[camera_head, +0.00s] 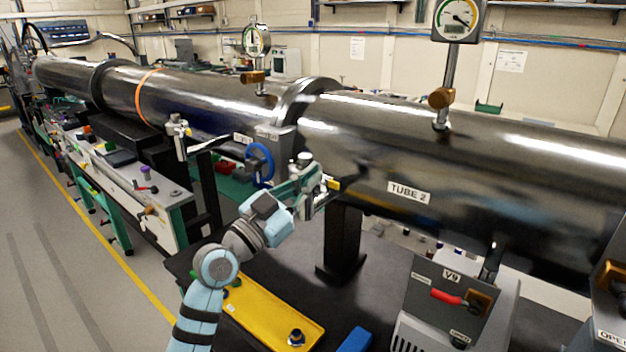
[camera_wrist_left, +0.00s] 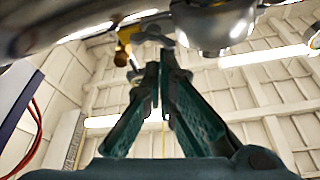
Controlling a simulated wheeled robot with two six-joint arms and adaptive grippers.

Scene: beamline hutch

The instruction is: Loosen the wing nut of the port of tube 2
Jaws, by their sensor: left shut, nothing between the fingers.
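Tube 2 (camera_head: 480,165) is the large steel tube at the right of the head view, with a "TUBE 2" label on its side. My left gripper (camera_head: 322,183) is at the near lower side of this tube, left of the label. A small silver fitting (camera_head: 302,159) stands just above the gripper, and a small yellow piece (camera_head: 334,184) shows at its tips. In the left wrist view the fingers (camera_wrist_left: 163,58) are together and empty. A brass-coloured part (camera_wrist_left: 124,45) is just beyond them, and a rounded metal fitting (camera_wrist_left: 217,30) is to their right. I cannot clearly make out the wing nut.
A blue handwheel (camera_head: 260,163) is left of my gripper. A black support (camera_head: 343,240) stands under the tube. A yellow tray (camera_head: 262,312) lies on the dark bench below. The V9 valve box (camera_head: 445,300) with a red handle is at the right. Gauges (camera_head: 460,18) rise above the tubes.

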